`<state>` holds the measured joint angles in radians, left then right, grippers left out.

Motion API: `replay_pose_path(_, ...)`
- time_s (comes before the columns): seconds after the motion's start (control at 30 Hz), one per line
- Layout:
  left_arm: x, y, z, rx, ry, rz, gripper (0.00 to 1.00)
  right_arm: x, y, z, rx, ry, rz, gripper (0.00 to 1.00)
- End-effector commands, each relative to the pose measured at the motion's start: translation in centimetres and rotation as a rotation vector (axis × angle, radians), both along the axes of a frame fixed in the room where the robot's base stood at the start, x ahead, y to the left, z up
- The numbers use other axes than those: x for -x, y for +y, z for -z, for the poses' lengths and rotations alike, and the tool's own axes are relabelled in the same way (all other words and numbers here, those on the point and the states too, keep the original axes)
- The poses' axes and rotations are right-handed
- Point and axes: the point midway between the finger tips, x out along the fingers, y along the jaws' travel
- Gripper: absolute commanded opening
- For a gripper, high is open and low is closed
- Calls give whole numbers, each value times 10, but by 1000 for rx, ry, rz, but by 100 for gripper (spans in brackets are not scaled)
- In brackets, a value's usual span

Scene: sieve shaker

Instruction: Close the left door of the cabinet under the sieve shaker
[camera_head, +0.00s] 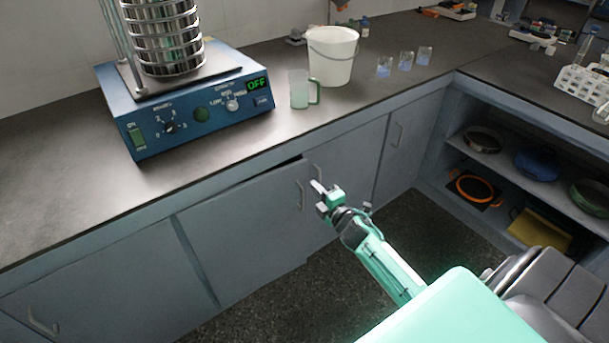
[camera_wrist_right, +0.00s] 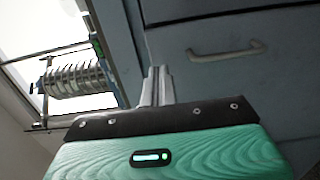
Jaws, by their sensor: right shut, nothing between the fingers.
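The sieve shaker (camera_head: 185,105), a blue base with a stack of metal sieves, stands on the counter; it also shows sideways in the wrist view (camera_wrist_right: 75,80). Below it, the left cabinet door (camera_head: 245,225) is grey and slightly ajar, with a dark gap along its top right edge. Its bar handle (camera_head: 300,195) is upright near its right edge. My right gripper (camera_head: 318,188) is shut and empty, just right of that handle; contact cannot be told. In the wrist view its fingers (camera_wrist_right: 156,85) are together before grey panels, with a handle (camera_wrist_right: 228,50) to the right. My left gripper is out of view.
The right cabinet door (camera_head: 345,160) beside it looks shut. Open shelves (camera_head: 500,165) with pans are at right. The dark floor in front is clear.

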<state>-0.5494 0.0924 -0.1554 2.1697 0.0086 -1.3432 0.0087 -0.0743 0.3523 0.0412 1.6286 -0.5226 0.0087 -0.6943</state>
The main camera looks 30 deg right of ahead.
Motion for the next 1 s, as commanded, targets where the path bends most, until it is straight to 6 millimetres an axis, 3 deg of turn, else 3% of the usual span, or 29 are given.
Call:
replay_pose_path(0.2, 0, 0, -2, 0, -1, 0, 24, -37, 0, -1, 0, -1, 0, 0)
replay_pose_path(0.4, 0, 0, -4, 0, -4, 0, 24, -60, -1, 0, 0, -1, 0, 0)
replay_pose_path(1.0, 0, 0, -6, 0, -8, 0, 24, -71, -2, 0, 1, 0, -3, 0)
